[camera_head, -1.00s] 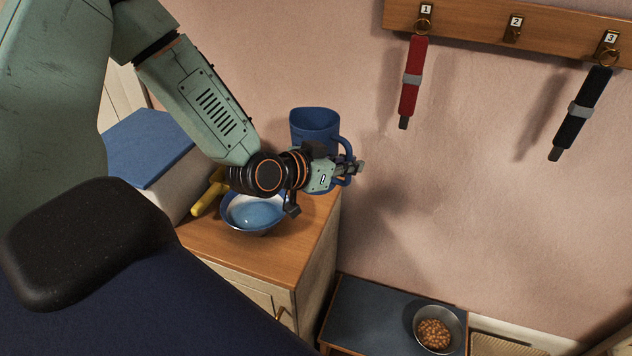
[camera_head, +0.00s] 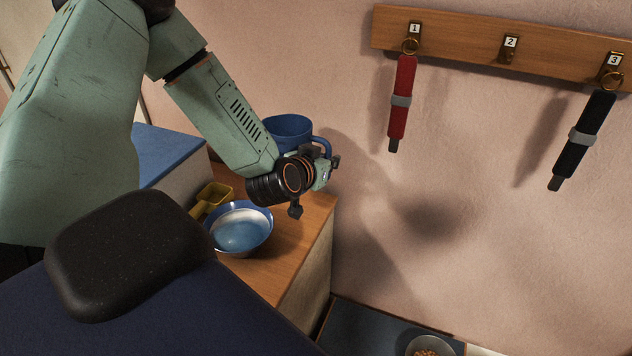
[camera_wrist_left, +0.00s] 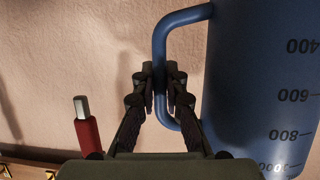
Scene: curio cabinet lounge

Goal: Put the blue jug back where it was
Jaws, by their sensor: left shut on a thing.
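The blue jug (camera_head: 288,126) stands upright behind my left wrist, near the wall at the back of the wooden cabinet (camera_head: 290,255). My left gripper (camera_head: 328,168) is shut on its handle at the jug's right side. My right gripper is not in view.
A bowl with a blue inside (camera_head: 241,236) and a yellow scoop (camera_head: 212,197) are on the cabinet top. A blue-topped box (camera_head: 165,150) is at left. A red strap (camera_head: 402,98) and a black strap (camera_head: 583,138) hang from a rack (camera_head: 460,35); hook 2 is empty.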

